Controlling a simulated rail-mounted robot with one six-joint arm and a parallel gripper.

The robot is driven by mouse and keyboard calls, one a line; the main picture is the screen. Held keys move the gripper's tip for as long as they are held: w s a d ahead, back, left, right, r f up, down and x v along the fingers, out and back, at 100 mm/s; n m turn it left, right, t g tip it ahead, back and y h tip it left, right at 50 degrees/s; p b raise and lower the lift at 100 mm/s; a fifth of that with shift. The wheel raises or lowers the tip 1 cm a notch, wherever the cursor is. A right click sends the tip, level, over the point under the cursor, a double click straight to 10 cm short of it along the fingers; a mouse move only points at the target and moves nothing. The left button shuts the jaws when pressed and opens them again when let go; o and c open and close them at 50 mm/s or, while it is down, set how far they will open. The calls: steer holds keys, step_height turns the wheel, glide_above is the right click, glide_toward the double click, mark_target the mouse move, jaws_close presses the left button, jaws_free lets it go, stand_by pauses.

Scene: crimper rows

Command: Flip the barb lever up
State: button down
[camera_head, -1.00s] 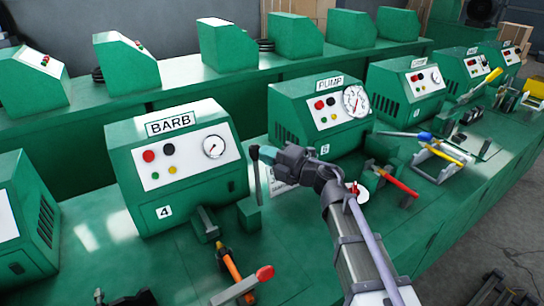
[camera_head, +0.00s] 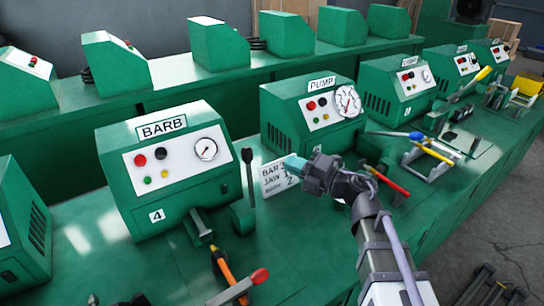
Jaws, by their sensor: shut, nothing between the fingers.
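The green BARB machine (camera_head: 170,205) stands at centre left, with a gauge, several buttons and the number 4 on its front. Its dark lever (camera_head: 250,185) is at the machine's right side, rising from a green block (camera_head: 242,215). The lever stands nearly upright, its dark knob on top. My gripper (camera_head: 288,163) is to the right of the lever, apart from it, with its teal fingertips shut and empty. The tips point left toward the lever and cover part of a white sign.
The white sign (camera_head: 272,183) stands right of the lever. The PUMP machine (camera_head: 285,125) is behind my gripper. An orange-handled tool (camera_head: 224,266) and a red-tipped lever (camera_head: 240,288) lie in front. A red-handled tool (camera_head: 392,183) lies to the right.

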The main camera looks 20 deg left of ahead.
steer(key=v, duration=0.2)
steer(key=r+v, duration=0.1)
steer(key=v, duration=0.1)
steer(key=shift+d, duration=0.1)
steer(key=shift+f, duration=0.1)
